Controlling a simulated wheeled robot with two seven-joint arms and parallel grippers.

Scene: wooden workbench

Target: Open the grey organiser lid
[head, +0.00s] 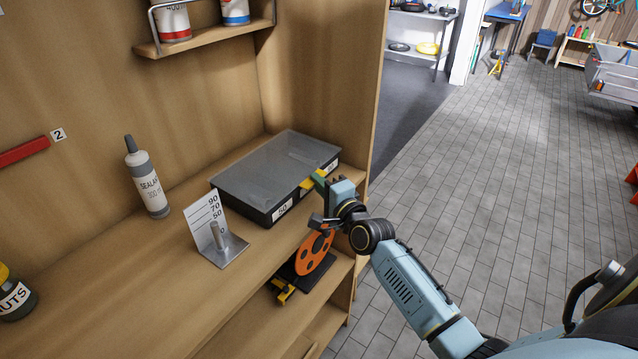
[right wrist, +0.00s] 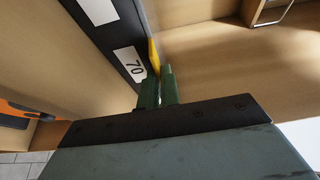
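The grey organiser (head: 262,178) is a flat dark case on the workbench, with a see-through grey lid lying closed on top. White number labels run along its front, and the 70 label (right wrist: 130,66) shows in the right wrist view. A yellow tab (head: 306,184) sticks out at the front edge; it also shows in the right wrist view (right wrist: 154,56). My right gripper (head: 320,184) is at this tab. Its green fingers (right wrist: 161,82) are close together, with the tab's end between their tips; the contact is partly hidden. My left gripper is not in view.
A metal stand with a number card (head: 208,230) stands just left of the organiser, and a sealant bottle (head: 147,178) stands behind it. An orange disc (head: 315,252) sits below the bench edge under my right gripper. A shelf (head: 205,38) hangs above.

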